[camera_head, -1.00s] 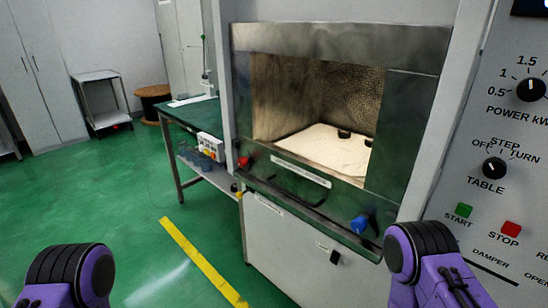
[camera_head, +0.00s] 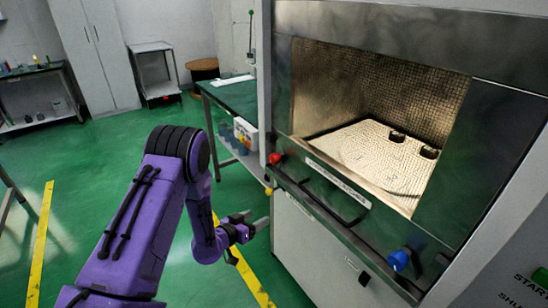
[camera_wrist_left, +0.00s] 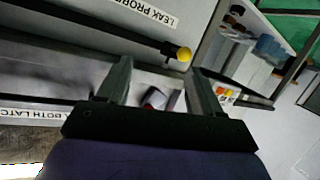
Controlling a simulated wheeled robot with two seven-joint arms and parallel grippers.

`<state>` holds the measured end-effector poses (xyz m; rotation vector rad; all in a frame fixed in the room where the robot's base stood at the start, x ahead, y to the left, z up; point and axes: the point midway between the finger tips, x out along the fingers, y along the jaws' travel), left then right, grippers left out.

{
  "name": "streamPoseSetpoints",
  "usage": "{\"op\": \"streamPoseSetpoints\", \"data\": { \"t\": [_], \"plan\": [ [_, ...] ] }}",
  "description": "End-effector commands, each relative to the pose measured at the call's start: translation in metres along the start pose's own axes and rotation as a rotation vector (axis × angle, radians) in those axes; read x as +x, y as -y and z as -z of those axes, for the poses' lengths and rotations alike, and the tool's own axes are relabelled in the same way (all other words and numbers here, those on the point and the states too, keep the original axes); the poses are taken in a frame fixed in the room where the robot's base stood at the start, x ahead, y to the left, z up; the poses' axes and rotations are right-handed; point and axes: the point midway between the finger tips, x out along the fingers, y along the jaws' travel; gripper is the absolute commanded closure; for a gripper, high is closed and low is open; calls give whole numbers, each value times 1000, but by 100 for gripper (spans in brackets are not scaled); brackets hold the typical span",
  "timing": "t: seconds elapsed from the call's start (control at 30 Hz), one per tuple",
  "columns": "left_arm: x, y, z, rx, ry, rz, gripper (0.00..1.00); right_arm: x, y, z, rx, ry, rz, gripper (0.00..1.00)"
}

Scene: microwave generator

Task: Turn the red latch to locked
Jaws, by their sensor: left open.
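The red latch (camera_head: 275,158) is a small red knob at the left end of the front ledge below the microwave opening. In the left wrist view, a small red and grey part that looks like the latch (camera_wrist_left: 155,98) shows between the fingers, partly hidden by the gripper body. My left gripper (camera_head: 256,220) is open and empty, below and slightly left of the red latch and apart from it in the head view. Its two fingers (camera_wrist_left: 159,68) stand spread in the wrist view. My right gripper is not in view.
A blue latch (camera_head: 399,260) sits at the ledge's right end. A yellow knob (camera_head: 269,191) on a black rod, beside a leak probe label, is below the red latch and close to my left fingers (camera_wrist_left: 184,54).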

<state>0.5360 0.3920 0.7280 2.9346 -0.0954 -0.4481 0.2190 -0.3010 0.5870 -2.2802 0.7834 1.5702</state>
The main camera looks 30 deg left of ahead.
Motion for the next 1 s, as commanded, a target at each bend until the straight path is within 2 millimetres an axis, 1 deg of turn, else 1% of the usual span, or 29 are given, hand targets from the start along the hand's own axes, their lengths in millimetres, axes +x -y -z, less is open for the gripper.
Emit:
{"op": "streamPoseSetpoints", "data": {
  "t": [0.03, 0.1, 0.13, 0.2, 0.23, 0.3, 0.37, 0.47, 0.7, 0.8, 0.9, 1.0],
  "plan": [
    [6, 16, 50, 77, -100, -66, 34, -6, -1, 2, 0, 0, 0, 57],
    [5, 30, 98, 193, -195, -163, 34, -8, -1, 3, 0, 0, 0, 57],
    [3, 36, 114, 235, -225, -195, 34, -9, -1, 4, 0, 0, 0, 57],
    [-4, 46, 138, 313, -267, -252, 34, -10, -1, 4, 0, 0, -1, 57],
    [-7, 48, 144, 337, -277, -269, 34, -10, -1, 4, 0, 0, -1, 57],
    [-9, 52, 152, 374, -290, -296, 34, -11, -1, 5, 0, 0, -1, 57],
    [-6, 51, 156, 386, -293, -305, 34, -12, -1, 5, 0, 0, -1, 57],
    [8, 45, 158, 388, -290, -308, 34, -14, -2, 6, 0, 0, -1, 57],
    [57, 27, 169, 385, -289, -307, 34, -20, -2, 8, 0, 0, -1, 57],
    [72, 22, 172, 385, -289, -306, 34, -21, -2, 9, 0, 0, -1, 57],
    [81, 18, 174, 383, -289, -304, 34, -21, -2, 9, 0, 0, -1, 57],
    [84, 17, 174, 383, -288, -304, 34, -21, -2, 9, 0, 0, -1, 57]
  ]
}}
